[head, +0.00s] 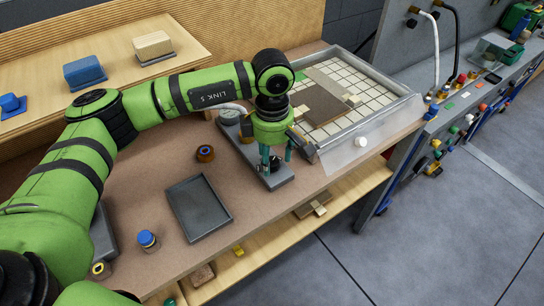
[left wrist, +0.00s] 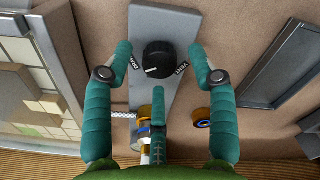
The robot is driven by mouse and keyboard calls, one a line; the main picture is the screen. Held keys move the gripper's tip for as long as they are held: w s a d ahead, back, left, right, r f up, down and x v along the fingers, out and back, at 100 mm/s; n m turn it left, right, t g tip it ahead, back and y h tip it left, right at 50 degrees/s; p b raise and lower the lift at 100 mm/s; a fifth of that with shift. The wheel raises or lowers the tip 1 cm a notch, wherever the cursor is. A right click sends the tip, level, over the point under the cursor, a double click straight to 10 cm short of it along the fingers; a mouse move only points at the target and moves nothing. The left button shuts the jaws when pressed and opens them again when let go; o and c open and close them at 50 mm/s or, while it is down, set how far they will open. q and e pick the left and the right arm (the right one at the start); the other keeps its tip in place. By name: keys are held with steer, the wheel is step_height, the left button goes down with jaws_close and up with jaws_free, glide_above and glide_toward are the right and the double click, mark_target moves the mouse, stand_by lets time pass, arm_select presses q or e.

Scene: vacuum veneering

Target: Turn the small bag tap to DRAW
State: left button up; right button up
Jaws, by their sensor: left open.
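The tap is a round black knob (left wrist: 158,59) with a white pointer mark, on a grey base plate (left wrist: 163,20). The mark points to the lower left in the left wrist view, toward one of two small dark labels (left wrist: 133,62) beside the knob. I cannot read the labels surely. My left gripper (left wrist: 160,66) is open, its three teal fingers spread around the knob with visible gaps. In the head view the gripper (head: 275,157) points down over the front end of the base plate (head: 284,181) and partly hides the knob. My right gripper is not in view.
A framed white bag bed with a gridded board (head: 375,96) and brown panel (head: 321,104) stands just right. A gauge (head: 229,116) sits behind the gripper. A tape roll (head: 205,153), dark tray (head: 199,208) and blue-lidded jar (head: 148,240) lie left on the bench.

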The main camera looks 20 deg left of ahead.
mark_target(272, 161)
arm_select(q)
step_height(272, 161, up, 11)
stand_by(0.3)
steer(key=shift+r, duration=0.1)
